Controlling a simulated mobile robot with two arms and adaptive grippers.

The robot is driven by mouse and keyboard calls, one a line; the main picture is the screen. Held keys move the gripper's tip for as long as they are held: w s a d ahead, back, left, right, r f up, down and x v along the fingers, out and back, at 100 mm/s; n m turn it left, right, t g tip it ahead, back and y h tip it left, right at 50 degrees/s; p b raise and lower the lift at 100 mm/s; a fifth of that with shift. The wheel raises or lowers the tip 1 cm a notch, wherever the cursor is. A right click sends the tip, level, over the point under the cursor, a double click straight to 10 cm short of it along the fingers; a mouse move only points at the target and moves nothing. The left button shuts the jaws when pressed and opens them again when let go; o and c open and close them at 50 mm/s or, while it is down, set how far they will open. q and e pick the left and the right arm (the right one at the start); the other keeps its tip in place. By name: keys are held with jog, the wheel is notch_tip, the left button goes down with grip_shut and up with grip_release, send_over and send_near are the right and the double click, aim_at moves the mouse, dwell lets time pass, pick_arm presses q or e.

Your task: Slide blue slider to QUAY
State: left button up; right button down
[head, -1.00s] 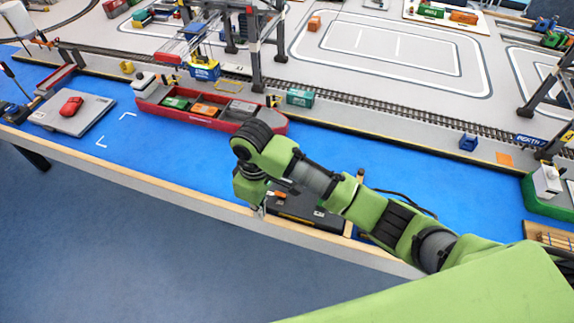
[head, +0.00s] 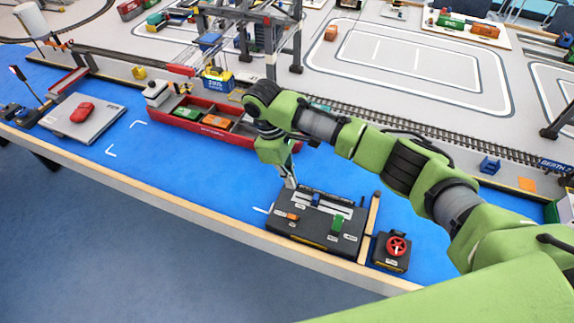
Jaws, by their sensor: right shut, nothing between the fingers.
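A dark control panel (head: 290,236) stands at the front edge of the blue table. On it are a blue slider (head: 315,199) near the back, an orange slider (head: 292,216) at the left and a green slider (head: 337,225) at the right. Small white labels lie beside the slots; I cannot read which one says QUAY. My right gripper (head: 291,183) is shut and empty. It points down at the panel's back left corner, left of the blue slider; I cannot tell whether it touches the panel. My left gripper is not in view.
A dark box with a red handwheel (head: 397,245) stands right of the panel, past a wooden post (head: 371,222). A red barge (head: 188,122) with containers lies behind my gripper. A grey platform (head: 72,132) carries a red car (head: 82,112). Blue surface left of the panel is clear.

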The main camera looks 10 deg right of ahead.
aim_at(316, 200)
jog(key=shift+x, duration=1.05)
jog(key=s+d+p, duration=0.1)
jog(key=d+p, duration=0.1)
jog(key=shift+s+d+f, duration=0.15)
jog(key=shift+s+d, duration=0.25)
jog(key=shift+s+d+f, duration=0.1)
jog(key=shift+s+d, duration=0.2)
jog(key=shift+d, duration=0.1)
jog(key=shift+a, duration=0.1)
